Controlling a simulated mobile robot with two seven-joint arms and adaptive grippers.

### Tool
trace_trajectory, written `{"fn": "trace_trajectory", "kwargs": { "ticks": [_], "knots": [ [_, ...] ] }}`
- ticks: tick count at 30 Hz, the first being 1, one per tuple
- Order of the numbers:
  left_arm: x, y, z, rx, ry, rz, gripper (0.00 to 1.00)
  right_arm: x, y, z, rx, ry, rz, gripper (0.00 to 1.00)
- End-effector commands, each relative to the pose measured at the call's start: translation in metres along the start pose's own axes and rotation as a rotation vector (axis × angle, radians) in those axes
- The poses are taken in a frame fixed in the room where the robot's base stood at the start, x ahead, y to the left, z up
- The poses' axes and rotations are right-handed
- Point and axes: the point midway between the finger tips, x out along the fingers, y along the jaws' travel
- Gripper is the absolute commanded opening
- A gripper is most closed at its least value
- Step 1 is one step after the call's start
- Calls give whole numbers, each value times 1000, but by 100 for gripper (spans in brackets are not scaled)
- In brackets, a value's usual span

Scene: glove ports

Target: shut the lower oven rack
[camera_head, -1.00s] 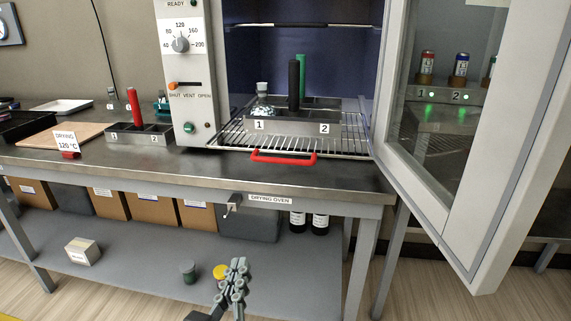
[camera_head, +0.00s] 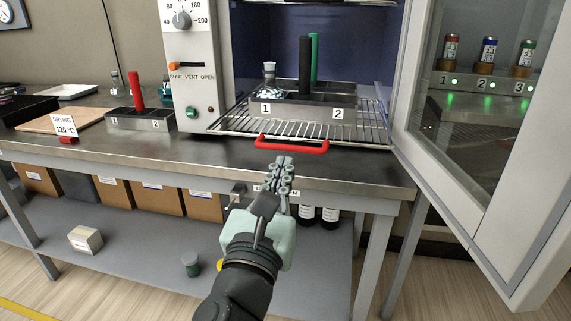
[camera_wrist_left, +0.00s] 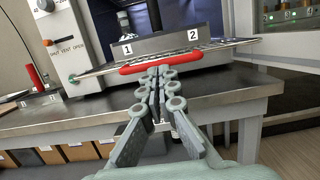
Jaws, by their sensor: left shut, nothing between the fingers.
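The lower oven rack (camera_head: 225,124) is a wire shelf pulled partly out of the open drying oven, with a red handle (camera_head: 291,144) along its front edge. On it stands a grey metal holder (camera_head: 300,105) marked 1 and 2, with a small glass vessel (camera_head: 269,78) and black and green rods. My left gripper (camera_head: 284,160) is shut and empty, its tips just below and in front of the red handle. In the left wrist view, the fingertips (camera_wrist_left: 159,72) overlap the lower edge of the handle (camera_wrist_left: 160,62); I cannot tell whether they touch. My right gripper is not in view.
The oven door (camera_head: 480,150) stands open on the right. The oven's control panel (camera_head: 188,75) is left of the opening. Another marked holder (camera_head: 140,119) with a red rod sits on the bench (camera_head: 200,158) further left. The bench front is clear.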

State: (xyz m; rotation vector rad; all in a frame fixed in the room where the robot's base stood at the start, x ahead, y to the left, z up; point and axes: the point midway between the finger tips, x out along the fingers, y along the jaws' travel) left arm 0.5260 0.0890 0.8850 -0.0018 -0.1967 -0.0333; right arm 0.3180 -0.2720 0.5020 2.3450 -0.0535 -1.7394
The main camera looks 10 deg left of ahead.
Motion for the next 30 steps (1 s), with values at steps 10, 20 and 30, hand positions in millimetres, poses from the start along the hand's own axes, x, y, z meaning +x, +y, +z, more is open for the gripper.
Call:
{"fn": "trace_trajectory", "kwargs": {
  "ticks": [10, 20, 30],
  "knots": [
    [26, 0, -1, 0, 1, 0, 0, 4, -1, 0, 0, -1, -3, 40],
    [26, 0, -1, 0, 1, 0, 0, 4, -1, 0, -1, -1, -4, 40],
    [68, 1, -4, 1, 0, 1, 0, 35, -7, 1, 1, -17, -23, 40]
  ]
}}
